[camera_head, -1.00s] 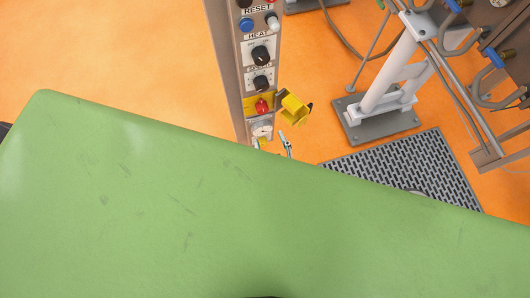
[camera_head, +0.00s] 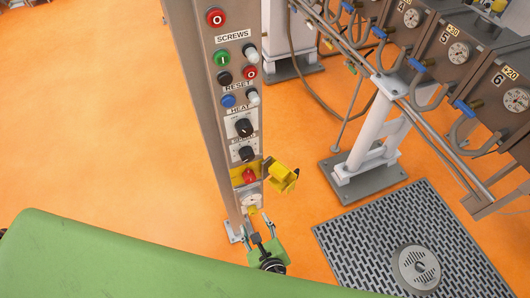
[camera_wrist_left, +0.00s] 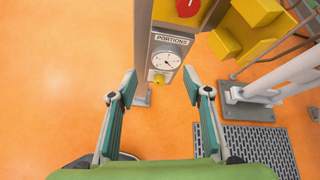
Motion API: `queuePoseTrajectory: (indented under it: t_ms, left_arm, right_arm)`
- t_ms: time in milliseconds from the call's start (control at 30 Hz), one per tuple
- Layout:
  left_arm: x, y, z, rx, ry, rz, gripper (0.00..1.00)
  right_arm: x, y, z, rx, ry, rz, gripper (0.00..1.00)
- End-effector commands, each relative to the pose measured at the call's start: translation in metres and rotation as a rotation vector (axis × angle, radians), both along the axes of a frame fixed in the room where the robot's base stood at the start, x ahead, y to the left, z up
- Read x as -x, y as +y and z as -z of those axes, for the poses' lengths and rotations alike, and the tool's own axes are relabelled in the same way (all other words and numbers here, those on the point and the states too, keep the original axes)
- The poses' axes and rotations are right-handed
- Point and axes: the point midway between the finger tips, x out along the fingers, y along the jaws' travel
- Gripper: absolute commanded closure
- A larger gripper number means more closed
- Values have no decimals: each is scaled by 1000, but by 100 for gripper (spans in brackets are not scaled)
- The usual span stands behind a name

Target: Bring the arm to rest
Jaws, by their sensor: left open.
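My left gripper (camera_head: 258,222) shows in the head view just beyond the edge of a large green surface (camera_head: 110,265), near the foot of the control column (camera_head: 200,120). In the left wrist view its two fingers (camera_wrist_left: 160,90) stand wide apart with nothing between them. The column's portions dial (camera_wrist_left: 167,61) and a small yellow knob (camera_wrist_left: 157,78) lie ahead of the fingers in that view, apart from them. The green surface hides most of my left arm in the head view. My right gripper is not in view.
The column carries buttons, black knobs and a red knob (camera_head: 249,176) beside a yellow guard (camera_head: 283,179). To the right stand a white post (camera_head: 372,145), a floor grate (camera_head: 375,235) and a row of grey units with gauges (camera_head: 460,50). Orange floor is open at left.

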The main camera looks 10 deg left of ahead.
Motion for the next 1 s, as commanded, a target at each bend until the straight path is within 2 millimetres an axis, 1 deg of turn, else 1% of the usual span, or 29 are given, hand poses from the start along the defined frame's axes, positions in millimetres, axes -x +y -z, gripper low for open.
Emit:
queuePoseTrajectory:
  t_ms: [167,233,267,367,400,467,500,567,600,667,700,767,800,833,900,1000]
  left_arm:
    - [0,0,1,1,0,0,55]
    - [3,2,8,15,11,-7,55]
    - [5,3,14,28,21,-13,55]
    - [22,13,52,113,79,-58,55]
    - [33,18,74,167,112,-93,55]
    - [54,28,110,264,165,-164,55]
    - [72,35,135,339,203,-228,55]
    - [100,46,171,456,251,-344,55]
    - [120,53,194,539,277,-435,55]
    - [153,64,225,665,305,-599,55]
    - [175,72,244,753,312,-726,55]
    - [205,82,267,876,300,-926,55]
    - [222,88,279,953,279,-1060,55]
    - [233,93,287,1004,256,-1159,55]
    - [253,104,300,1110,188,-1370,55]
    - [272,120,311,1218,73,-1611,55]
  right_arm:
    - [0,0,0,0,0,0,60]
    - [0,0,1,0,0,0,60]
    - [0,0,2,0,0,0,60]
    - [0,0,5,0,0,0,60]
    - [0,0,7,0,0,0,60]
    - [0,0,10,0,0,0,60]
    - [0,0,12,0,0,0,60]
    - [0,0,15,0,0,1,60]
    - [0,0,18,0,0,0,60]
    - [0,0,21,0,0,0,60]
    - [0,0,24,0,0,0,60]
    - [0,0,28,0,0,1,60]
    - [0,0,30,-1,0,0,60]
    - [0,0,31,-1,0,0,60]
    - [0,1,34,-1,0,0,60]
    - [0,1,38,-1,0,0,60]
